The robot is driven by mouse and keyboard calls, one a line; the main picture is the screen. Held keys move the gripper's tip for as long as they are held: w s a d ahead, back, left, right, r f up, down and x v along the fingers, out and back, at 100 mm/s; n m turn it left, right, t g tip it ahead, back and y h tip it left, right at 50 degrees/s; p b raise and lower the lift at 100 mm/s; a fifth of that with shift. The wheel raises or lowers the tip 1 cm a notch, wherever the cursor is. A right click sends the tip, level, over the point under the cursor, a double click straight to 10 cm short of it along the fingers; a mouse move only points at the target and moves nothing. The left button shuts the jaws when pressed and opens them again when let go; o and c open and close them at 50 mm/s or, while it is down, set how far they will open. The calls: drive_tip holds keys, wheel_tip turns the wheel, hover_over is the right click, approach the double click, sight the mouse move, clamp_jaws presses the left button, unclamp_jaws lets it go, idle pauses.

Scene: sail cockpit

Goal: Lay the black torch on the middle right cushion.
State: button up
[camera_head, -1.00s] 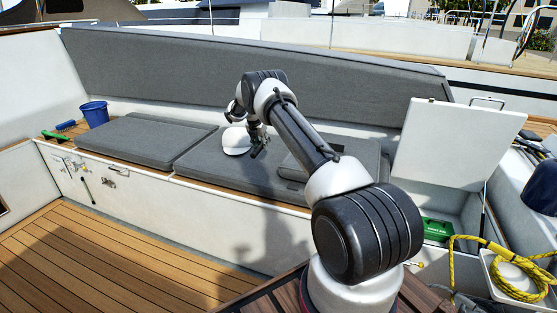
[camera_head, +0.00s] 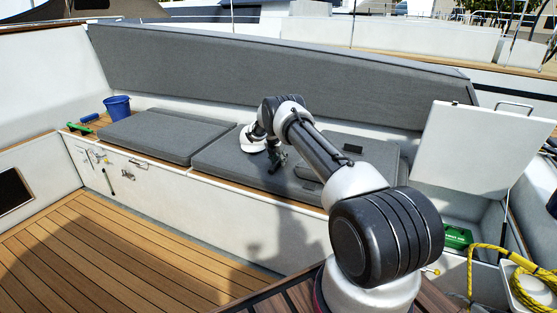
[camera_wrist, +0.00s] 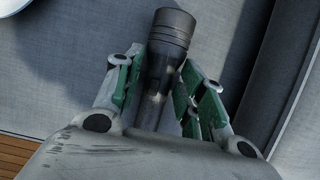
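The black torch (camera_wrist: 172,35) stands out between the green-padded fingers of my gripper (camera_wrist: 158,85) in the wrist view, with the pads close against both its sides. Its lower part is hidden by the gripper. In the head view my gripper (camera_head: 276,160) is low over the grey seat cushion (camera_head: 225,160) right of the gap in the seat, near its middle. Whether the torch touches the cushion I cannot tell. In the wrist view grey cushion fabric (camera_wrist: 75,50) lies beneath it.
A white rounded object (camera_head: 250,141) sits on the cushion just left of my gripper. A small dark item (camera_head: 353,149) lies farther right. A left cushion (camera_head: 160,135), blue bucket (camera_head: 117,106), raised white lid (camera_head: 470,145), green box (camera_head: 457,237) and yellow rope (camera_head: 515,285) surround the seat.

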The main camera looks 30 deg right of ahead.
sight(275, 164)
drive_tip(key=shift+o, duration=1.1)
drive_tip(key=shift+r, duration=0.1)
